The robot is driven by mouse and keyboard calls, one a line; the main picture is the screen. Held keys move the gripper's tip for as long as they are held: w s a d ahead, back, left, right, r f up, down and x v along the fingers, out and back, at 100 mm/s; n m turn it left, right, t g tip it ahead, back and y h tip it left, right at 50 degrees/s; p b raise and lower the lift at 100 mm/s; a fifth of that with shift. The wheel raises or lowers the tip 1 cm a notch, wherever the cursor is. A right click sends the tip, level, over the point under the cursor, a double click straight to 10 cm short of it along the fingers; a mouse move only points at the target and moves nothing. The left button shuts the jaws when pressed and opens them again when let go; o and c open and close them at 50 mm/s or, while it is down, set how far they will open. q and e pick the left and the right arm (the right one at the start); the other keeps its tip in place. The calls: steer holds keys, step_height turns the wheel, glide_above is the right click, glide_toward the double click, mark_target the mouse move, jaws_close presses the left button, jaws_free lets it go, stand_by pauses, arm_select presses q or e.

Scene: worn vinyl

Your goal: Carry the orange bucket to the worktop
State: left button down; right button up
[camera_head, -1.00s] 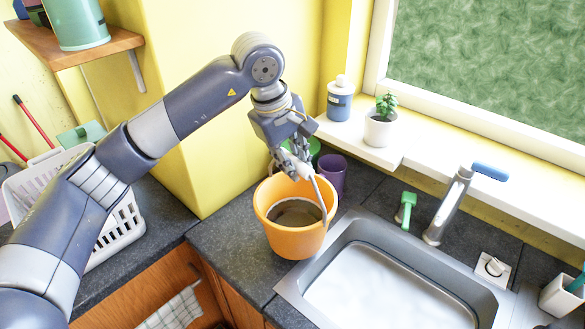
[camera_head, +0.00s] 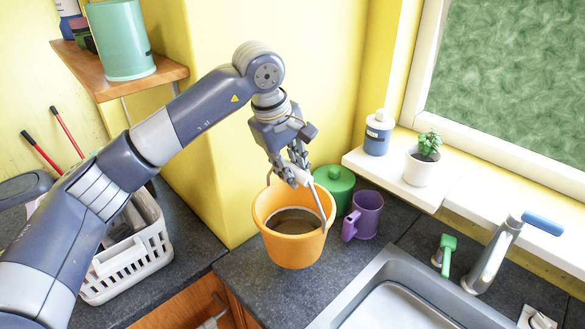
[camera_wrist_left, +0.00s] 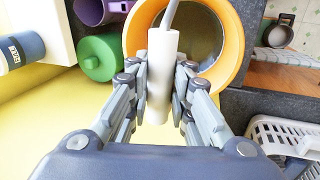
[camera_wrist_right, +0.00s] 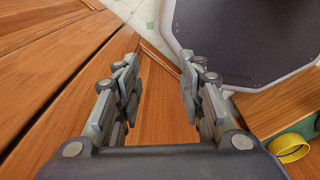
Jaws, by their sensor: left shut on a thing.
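The orange bucket (camera_head: 293,252) hangs or stands upright over the dark grey worktop (camera_head: 262,292), left of the sink; I cannot tell if its base touches. Dark brownish contents show inside. My left gripper (camera_head: 297,176) is above the bucket's rim, shut on the white grip of its handle. In the left wrist view this white grip (camera_wrist_left: 161,75) sits between the fingers, with the orange rim (camera_wrist_left: 235,50) beyond. My right gripper (camera_wrist_right: 160,90) is open and empty in the right wrist view, above wooden fronts; it is out of the head view.
A purple mug (camera_head: 364,218) and a green lidded pot (camera_head: 338,186) stand close behind the bucket. The sink (camera_head: 360,295) and tap (camera_head: 494,256) are to the right. A white basket (camera_head: 130,262) stands left. A yellow wall corner (camera_head: 215,190) is beside the arm.

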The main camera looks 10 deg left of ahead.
arm_select(q)
steer(key=shift+r, duration=0.3)
steer(key=shift+f, duration=0.25)
steer(key=shift+f+b, duration=0.8)
step_height(320, 180, down, 4)
steer(key=b, duration=0.3)
steer(key=shift+r, duration=0.1)
steer(key=shift+b, duration=0.35)
stand_by(0.4)
steer(key=shift+s+f+b, duration=0.15)
steer(key=shift+f+b, duration=0.45)
steer(key=shift+f, duration=0.1)
stand_by(0.8)
